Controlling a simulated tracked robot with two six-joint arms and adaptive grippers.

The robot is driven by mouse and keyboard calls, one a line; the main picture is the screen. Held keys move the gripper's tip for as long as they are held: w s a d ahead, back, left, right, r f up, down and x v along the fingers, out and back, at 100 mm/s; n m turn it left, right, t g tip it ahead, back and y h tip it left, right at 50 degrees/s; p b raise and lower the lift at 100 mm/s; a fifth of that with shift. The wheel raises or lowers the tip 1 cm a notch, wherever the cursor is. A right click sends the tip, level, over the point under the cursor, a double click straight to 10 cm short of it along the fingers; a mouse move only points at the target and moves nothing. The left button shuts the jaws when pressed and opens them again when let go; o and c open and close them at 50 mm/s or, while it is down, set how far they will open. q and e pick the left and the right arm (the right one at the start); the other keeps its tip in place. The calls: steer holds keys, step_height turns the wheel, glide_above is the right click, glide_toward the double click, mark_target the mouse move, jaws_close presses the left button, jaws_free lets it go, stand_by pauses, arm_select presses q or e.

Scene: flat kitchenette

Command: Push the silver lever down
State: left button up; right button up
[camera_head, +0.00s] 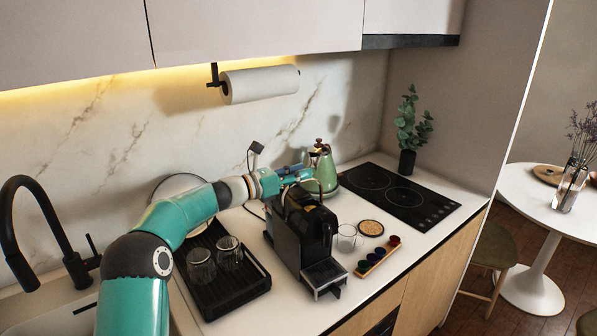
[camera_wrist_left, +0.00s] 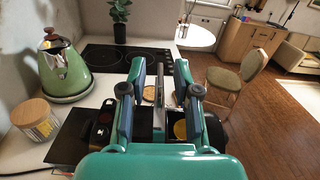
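The black coffee machine (camera_head: 305,236) stands on the white counter, with a silver lever (camera_head: 300,182) raised at its top. In the left wrist view, a narrow grey metal part that looks like the lever (camera_wrist_left: 160,85) shows in the gap between the fingers. My left gripper (camera_head: 286,172) is above the back of the machine, close to the lever. The wrist view shows its two fingers (camera_wrist_left: 160,68) apart, with room on both sides of the grey part. Whether either finger touches the lever I cannot tell. My right gripper is in neither view.
A green kettle (camera_head: 324,168) stands just behind the gripper. A black tray with glasses (camera_head: 246,284) is left of the machine. A glass cup (camera_head: 346,236) and a wooden capsule holder (camera_head: 380,258) are on its right, before the black hob (camera_head: 398,194).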

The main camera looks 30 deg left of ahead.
arm_select(q)
jaws_close()
stand_by(0.3)
steer(key=shift+s+d+f+b, duration=0.1)
steer(key=shift+d+f+b, duration=0.1)
steer(key=shift+b, duration=0.45)
steer(key=s+d+m+b, duration=0.1)
steer(key=m+b, duration=0.1)
steer(key=b, duration=0.2)
steer(key=s+d+m+b, duration=0.1)
steer(key=d+m+b, duration=0.1)
steer(key=b, duration=0.2)
steer(key=d+f+m+b, duration=0.1)
steer(key=d+m+b, duration=0.1)
steer(key=b, duration=0.2)
steer(key=shift+s+d+f, duration=0.1)
steer(key=shift+s+d, duration=0.05)
steer(key=shift+s, duration=0.25)
steer(key=shift+s+d+m+b, duration=0.25)
steer(key=shift+d+m+b, duration=0.25)
steer(key=shift+b, duration=0.45)
